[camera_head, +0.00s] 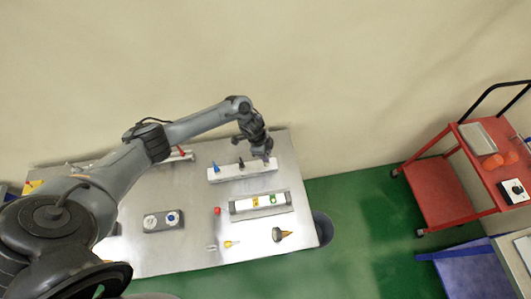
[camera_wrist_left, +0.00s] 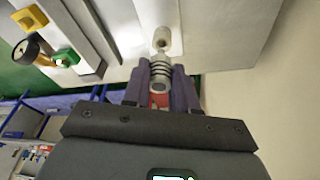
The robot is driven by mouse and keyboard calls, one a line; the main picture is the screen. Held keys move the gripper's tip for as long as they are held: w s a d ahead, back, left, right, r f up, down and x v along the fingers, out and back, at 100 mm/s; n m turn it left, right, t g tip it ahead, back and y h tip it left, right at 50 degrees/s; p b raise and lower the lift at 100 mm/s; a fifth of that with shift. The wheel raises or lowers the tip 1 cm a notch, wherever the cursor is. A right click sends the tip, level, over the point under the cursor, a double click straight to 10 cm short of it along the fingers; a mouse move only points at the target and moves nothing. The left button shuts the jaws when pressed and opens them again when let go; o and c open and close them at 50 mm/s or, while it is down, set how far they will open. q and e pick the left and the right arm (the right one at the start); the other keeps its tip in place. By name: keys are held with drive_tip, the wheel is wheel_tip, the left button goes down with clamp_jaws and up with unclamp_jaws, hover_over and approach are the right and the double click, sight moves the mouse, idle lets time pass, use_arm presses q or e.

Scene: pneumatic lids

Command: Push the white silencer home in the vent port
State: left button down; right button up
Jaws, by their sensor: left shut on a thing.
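My left gripper (camera_head: 268,159) is at the right end of the white block (camera_head: 240,173) at the back of the table. In the left wrist view its fingers (camera_wrist_left: 161,68) are closed around a ribbed grey, round part (camera_wrist_left: 158,62). Just beyond it, in line with it, is a short cream-white cylinder (camera_wrist_left: 168,36). I cannot tell whether the ribbed part is the white silencer itself, or how deep it sits in the vent port, which is hidden. A small red patch shows between the fingers. My right gripper is not in view.
On the block stand a blue fitting (camera_head: 215,167) and a black one (camera_head: 241,162). A red cart (camera_head: 438,190) stands right.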

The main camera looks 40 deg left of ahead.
use_arm(q)
drive_tip(key=shift+f+b, duration=0.5)
drive_tip(key=shift+f, duration=0.25)
drive_tip(key=shift+b+x, duration=0.65)
drive_tip(key=shift+x, duration=0.2)
drive_tip(key=c, duration=0.8)
unclamp_jaws()
drive_tip(key=shift+s+a, duration=0.1)
drive_tip(key=shift+a, duration=0.1)
drive_tip(key=shift+r, duration=0.1)
drive_tip(key=shift+r+p, duration=0.2)
drive_tip(key=shift+p, duration=0.15)
drive_tip(key=p+v, duration=0.5)
drive_tip(key=v, duration=0.1)
drive_tip(key=shift+a+r, duration=0.1)
drive_tip(key=shift+r, duration=0.05)
